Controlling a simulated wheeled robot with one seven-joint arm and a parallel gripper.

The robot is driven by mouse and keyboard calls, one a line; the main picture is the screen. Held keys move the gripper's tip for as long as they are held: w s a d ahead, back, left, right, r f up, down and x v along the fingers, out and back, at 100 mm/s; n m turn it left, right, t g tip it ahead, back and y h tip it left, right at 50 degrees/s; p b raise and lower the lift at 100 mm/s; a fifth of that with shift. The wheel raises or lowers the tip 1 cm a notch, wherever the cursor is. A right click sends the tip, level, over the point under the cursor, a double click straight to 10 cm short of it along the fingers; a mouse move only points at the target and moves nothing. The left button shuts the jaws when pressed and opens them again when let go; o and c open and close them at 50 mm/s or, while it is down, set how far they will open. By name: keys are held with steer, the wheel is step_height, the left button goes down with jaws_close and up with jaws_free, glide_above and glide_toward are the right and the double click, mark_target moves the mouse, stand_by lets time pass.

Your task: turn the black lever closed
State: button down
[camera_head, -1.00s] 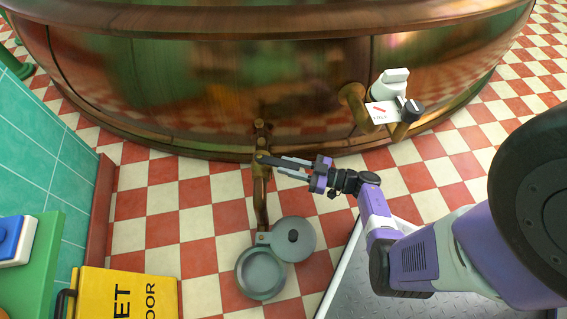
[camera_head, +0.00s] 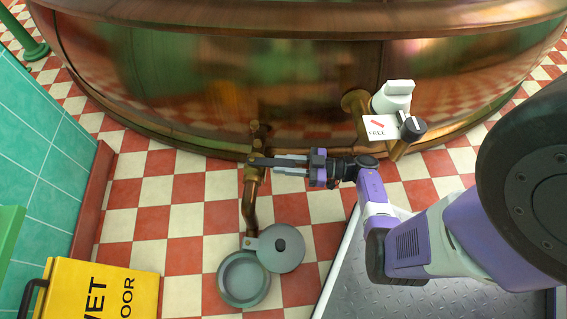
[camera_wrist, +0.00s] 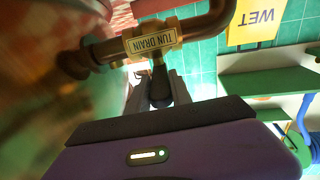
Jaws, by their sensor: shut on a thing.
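The black lever (camera_head: 262,161) sits on a brass valve (camera_head: 253,173) low at the front of the copper kettle. In the wrist view the black lever (camera_wrist: 160,88) shows between the two grey fingers, below a brass tag (camera_wrist: 152,42) reading "TUN DRAIN". My gripper (camera_head: 276,163) comes in from the right and is shut on the lever, its fingers lying nearly level in the head view. The fingers hide part of the lever. The lever points right, away from the valve and across the downward pipe (camera_head: 249,212).
A grey drain pot (camera_head: 243,279) with its lid (camera_head: 281,248) swung aside stands under the pipe. A second outlet with a black knob (camera_head: 413,128) and white label is at right. A yellow wet-floor sign (camera_head: 100,295) stands at lower left. Checkered floor lies between.

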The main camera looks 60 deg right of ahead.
steer(key=shift+w, duration=0.1)
steer(key=c, duration=1.2)
jaws_free()
steer(key=shift+o, duration=0.2)
steer(key=v, duration=0.8)
steer(key=shift+w, duration=0.1)
